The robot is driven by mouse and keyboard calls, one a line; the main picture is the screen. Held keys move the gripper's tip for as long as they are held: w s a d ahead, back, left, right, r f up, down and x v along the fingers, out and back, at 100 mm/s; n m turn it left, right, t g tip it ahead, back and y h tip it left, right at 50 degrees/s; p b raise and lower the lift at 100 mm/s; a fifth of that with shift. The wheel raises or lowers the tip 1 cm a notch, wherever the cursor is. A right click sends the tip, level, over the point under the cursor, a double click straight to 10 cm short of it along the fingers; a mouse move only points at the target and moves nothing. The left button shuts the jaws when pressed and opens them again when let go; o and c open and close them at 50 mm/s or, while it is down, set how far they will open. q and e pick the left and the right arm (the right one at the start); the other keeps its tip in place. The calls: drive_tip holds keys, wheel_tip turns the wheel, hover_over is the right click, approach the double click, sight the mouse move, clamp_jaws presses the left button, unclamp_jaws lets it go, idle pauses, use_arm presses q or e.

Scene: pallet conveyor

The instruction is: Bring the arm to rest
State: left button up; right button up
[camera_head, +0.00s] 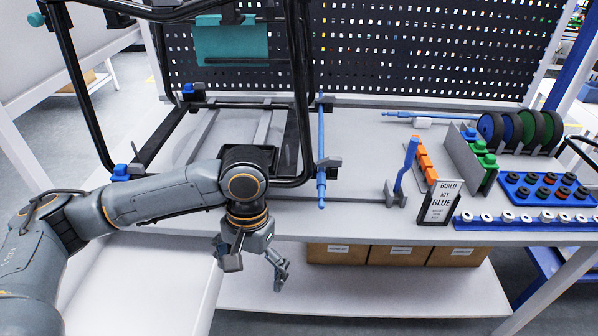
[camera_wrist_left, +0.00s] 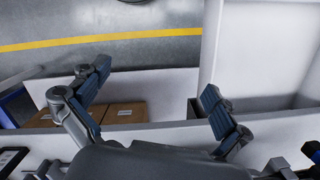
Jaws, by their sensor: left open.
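My left arm (camera_head: 150,195) comes in from the left in the head view and bends down at the wrist. My left gripper (camera_head: 252,272) hangs in front of the workbench's front edge, above the lower shelf. Its fingers are spread and nothing is between them. In the left wrist view the open left gripper (camera_wrist_left: 150,95) shows both fingers well apart, with the shelf and floor behind. My right gripper is in neither view.
A black tubular frame (camera_head: 302,90) stands on the workbench (camera_head: 350,228) just behind my wrist. A blue rod (camera_head: 321,150) is beside it. A "BUILD KIT BLUE" sign (camera_head: 440,203), wheels (camera_head: 520,130) and part trays (camera_head: 545,190) are at right. Cardboard boxes (camera_head: 397,254) sit below.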

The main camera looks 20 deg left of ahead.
use_arm(q)
drive_tip(key=shift+f, duration=0.1)
drive_tip(key=s+d+f+m+t+h, duration=0.2)
drive_tip(key=d+f, duration=0.2)
drive_tip(key=d, duration=0.2)
drive_tip(key=s+d+f+m+t+h, duration=0.1)
drive_tip(key=d+f+m+t+h, duration=0.1)
drive_tip(key=d+f+h, duration=0.3)
drive_tip(key=s+a+f+n+t+y, duration=0.1)
drive_tip(key=s+a+f+n+y, duration=0.1)
drive_tip(key=s+a+f+y, duration=0.3)
drive_tip(key=s+a+f+n+y, duration=0.1)
drive_tip(key=s+a, duration=0.3)
drive_tip(key=a, duration=0.3)
wheel_tip(320, 180, down, 27)
drive_tip(key=s+g, duration=0.1)
drive_tip(key=s, duration=0.1)
drive_tip(key=s+a+f+g, duration=0.1)
drive_tip(key=s+a+f, duration=0.2)
drive_tip(key=s+f, duration=1.2)
drive_tip(key=shift+s+y, duration=0.4)
drive_tip(key=shift+s, duration=0.15)
drive_tip(key=shift+f, duration=0.1)
